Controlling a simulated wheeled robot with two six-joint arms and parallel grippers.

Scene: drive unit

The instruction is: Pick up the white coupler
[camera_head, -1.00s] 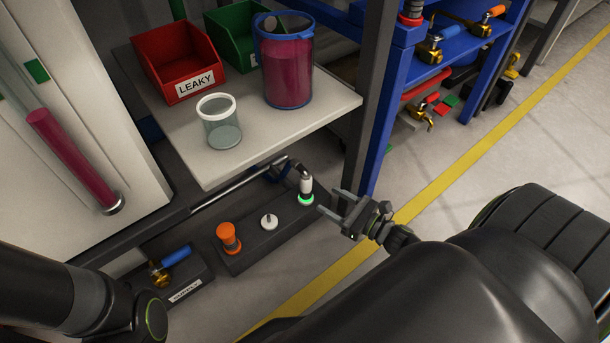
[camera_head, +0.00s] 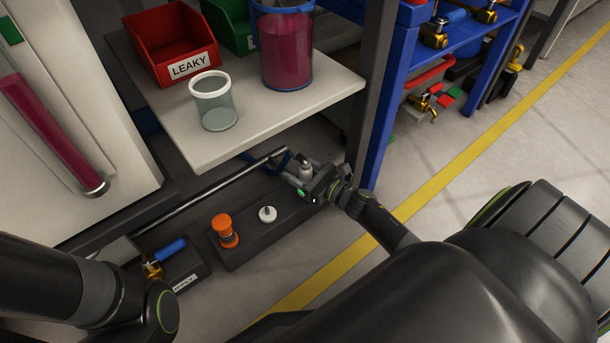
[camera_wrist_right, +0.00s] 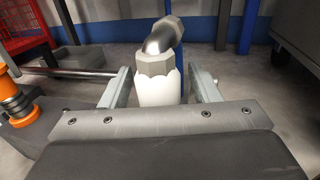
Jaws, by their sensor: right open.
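The white coupler (camera_head: 306,171) stands upright at the right end of a dark base block, under the metal elbow of a pipe. In the right wrist view the white coupler (camera_wrist_right: 158,90) has a grey hex collar and a metal elbow on top. My right gripper (camera_head: 300,167) is open with its fingers on either side of the coupler. The right wrist view shows a gap between the coupler and each finger of the gripper (camera_wrist_right: 163,85). The coupler's lower end is hidden behind the gripper body. My left arm shows at lower left, but its gripper is out of view.
On the dark block (camera_head: 255,240) stand an orange fitting (camera_head: 225,231) and a small white round part (camera_head: 267,214). The metal pipe (camera_head: 210,188) runs left from the elbow. The white shelf (camera_head: 270,125) overhangs behind, and a blue post (camera_head: 378,130) rises to the right.

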